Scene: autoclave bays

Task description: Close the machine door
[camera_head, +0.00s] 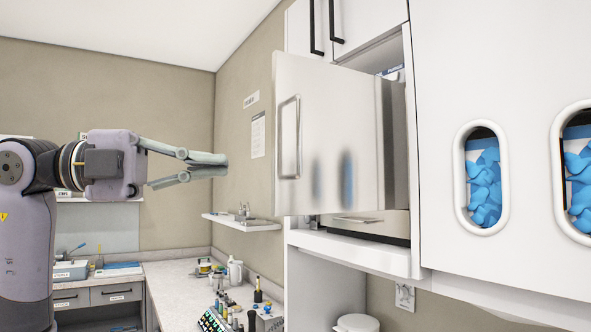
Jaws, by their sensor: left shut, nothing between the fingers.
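The machine door (327,135) is a flat silvery-white panel with a long vertical handle (289,136) near its left edge. It stands open, swung out from the machine (372,224), which sits in a white cabinet bay behind it. The door hides most of the machine. My left gripper (226,166) comes in from the left, its fingers pointing right and closed at the tips, with nothing between them. In the picture it is left of the door and appears apart from the handle. My right gripper is out of view.
A small wall shelf (243,223) is below my left gripper. A counter (178,290) with bottles and a rack runs beneath it. White cabinet panels with oval glove dispensers (481,178) are on the right. The space between gripper and door looks clear.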

